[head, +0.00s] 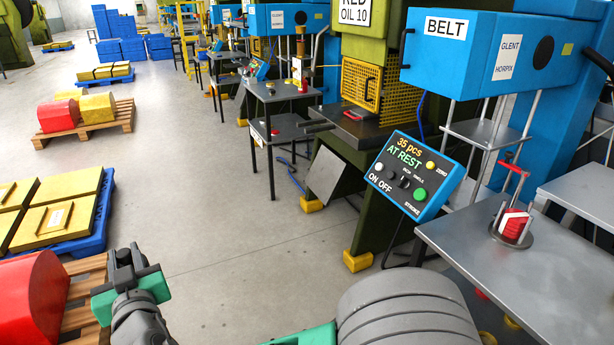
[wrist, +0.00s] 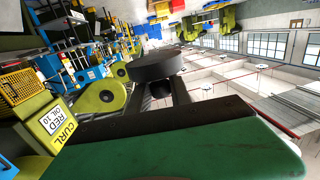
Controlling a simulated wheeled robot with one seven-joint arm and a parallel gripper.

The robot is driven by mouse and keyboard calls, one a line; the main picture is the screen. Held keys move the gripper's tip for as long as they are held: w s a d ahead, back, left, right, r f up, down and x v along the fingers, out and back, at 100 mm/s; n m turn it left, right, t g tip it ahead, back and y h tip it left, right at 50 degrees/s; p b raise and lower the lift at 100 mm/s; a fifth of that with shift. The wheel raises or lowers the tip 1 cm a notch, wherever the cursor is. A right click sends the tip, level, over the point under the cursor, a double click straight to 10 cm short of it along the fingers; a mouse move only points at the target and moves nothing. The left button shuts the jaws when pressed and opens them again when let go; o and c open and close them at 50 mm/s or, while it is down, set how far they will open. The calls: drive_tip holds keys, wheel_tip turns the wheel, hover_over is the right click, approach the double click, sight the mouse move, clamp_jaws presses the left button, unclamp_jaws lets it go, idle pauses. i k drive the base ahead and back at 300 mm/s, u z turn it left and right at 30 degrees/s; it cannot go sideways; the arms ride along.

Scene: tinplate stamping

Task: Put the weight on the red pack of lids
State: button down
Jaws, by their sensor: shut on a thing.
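The red pack of lids (head: 514,226) stands in a round holder with a red-topped upright on the grey table (head: 465,255) at the right of the head view. My gripper (head: 131,262) is at the lower left of that view, over the floor and far from the lids. In the wrist view my gripper (wrist: 160,88) is shut on the weight (wrist: 155,67), a dark round disc held at the fingertips. In the head view the weight is hard to tell from the dark fingers.
A blue control box (head: 412,176) reading "35 pcs AT REST" stands beside the table's left end. A blue press housing labelled BELT (head: 450,52) overhangs behind it. Pallets with red and yellow loads (head: 85,115) stand at the left. The floor (head: 230,230) between is clear.

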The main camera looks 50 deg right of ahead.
sight(517, 214)
drive_tip(key=u, duration=0.05)
drive_tip(key=k, duration=0.9)
drive_tip(key=z, duration=1.5)
drive_tip(key=i, duration=0.5)
drive_tip(key=u, duration=0.05)
